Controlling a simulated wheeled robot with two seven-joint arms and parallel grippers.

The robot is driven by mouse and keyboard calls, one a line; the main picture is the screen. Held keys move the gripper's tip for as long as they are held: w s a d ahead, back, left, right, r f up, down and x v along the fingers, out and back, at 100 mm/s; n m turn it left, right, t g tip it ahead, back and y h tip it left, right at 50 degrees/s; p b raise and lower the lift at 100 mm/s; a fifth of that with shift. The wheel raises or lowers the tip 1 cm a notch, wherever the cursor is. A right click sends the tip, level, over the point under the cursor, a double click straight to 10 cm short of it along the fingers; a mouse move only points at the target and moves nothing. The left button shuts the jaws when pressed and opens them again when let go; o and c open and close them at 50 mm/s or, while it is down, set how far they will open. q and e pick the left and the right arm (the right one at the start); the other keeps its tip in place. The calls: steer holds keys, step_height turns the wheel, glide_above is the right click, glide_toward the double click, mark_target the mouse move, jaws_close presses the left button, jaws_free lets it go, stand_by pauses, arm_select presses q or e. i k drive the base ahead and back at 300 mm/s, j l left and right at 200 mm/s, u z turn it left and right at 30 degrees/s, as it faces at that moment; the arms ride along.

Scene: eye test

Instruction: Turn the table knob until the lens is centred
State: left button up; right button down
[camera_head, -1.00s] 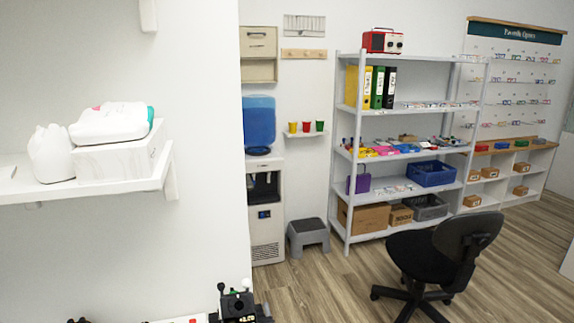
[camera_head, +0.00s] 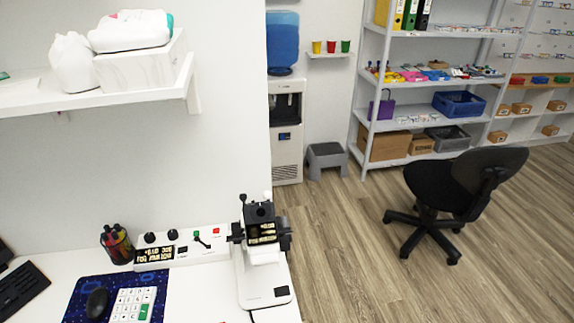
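A white and black instrument (camera_head: 262,265) stands on the white desk (camera_head: 213,290) at bottom centre. It has a dark head with a small lit yellow text display (camera_head: 262,232) and black knobs on its sides, such as the right side knob (camera_head: 285,232). To its left, a white control panel (camera_head: 205,255) carries two round black knobs, one of them here (camera_head: 173,235), a green-tipped lever (camera_head: 196,235), a red button and a text display. I cannot tell which knob is the table knob. I cannot make out the lens. Neither of my grippers shows.
A pen cup (camera_head: 117,245), mouse (camera_head: 97,303), calculator (camera_head: 132,304) and black keyboard (camera_head: 22,290) crowd the desk's left. A wall shelf (camera_head: 100,97) overhangs it. A black chair (camera_head: 462,185) stands on the floor to the right; the floor between is clear.

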mark_target(285, 245)
steer(key=u, duration=1)
steer(key=i+l+u, duration=0.15)
steer(key=l, duration=0.3)
steer(key=i+l+u, duration=0.1)
steer(key=l, duration=0.4)
steer(key=i+l+u, duration=0.15)
steer(key=l, duration=0.35)
steer(key=l+u, duration=0.15)
steer(key=l, duration=0.35)
